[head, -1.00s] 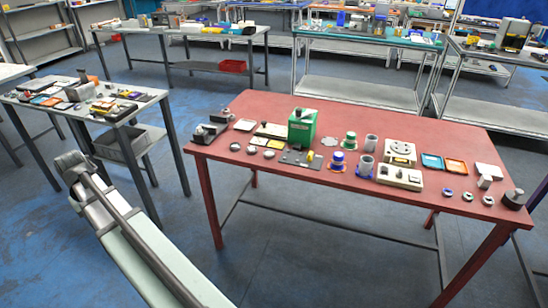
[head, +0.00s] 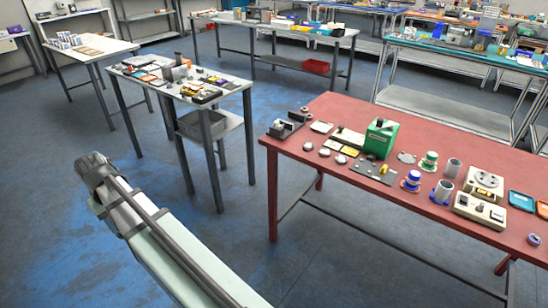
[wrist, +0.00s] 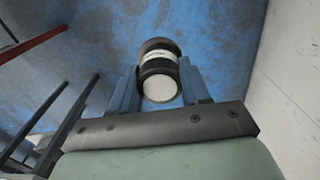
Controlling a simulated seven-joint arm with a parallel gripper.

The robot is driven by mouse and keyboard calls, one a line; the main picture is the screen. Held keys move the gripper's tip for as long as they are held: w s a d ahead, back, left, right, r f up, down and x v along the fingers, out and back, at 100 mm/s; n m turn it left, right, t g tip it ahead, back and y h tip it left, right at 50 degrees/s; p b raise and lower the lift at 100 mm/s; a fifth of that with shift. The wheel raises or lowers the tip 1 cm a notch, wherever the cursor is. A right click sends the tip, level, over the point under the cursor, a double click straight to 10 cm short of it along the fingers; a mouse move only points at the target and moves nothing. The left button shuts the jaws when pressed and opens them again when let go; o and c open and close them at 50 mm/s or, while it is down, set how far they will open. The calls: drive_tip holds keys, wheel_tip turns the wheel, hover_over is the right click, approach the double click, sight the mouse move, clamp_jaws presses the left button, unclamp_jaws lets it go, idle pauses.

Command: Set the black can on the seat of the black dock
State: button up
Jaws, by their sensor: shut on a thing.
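A black can (wrist: 159,47) with a pale label band and a light round end is between the two fingers of my gripper (wrist: 161,72) in the wrist view. The gripper is shut on it, above the blue floor. In the head view my gripper (head: 95,168) is at the lower left, away from the tables; the can is hard to make out there. A dark device (head: 285,127) at the left corner of the red table may be the black dock, but I cannot tell for sure. Its seat is too small to make out.
The red table (head: 330,190) at the right carries a green box (head: 381,138), spools and other small items. A grey-legged table (head: 220,87) at centre left is crowded with small parts. Another table (head: 88,48) stands farther left. Open blue floor lies between them.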

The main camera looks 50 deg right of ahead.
drive_tip(key=s+d+m, duration=0.2)
drive_tip(key=d, duration=0.8)
drive_tip(key=s+d+m, duration=0.2)
drive_tip(key=d, duration=0.9)
wheel_tip(320, 180, up, 8)
drive_tip(key=f+m, duration=0.1)
drive_tip(key=m, duration=1.3)
hover_over(365, 167)
drive_tip(key=shift+d+f+m, duration=0.1)
drive_tip(key=shift+f+m, duration=0.45)
drive_tip(key=shift+f, duration=1.85)
drive_tip(key=shift+d+f+m, duration=0.1)
drive_tip(key=shift+f+m, duration=0.45)
drive_tip(key=shift+f, duration=1.8)
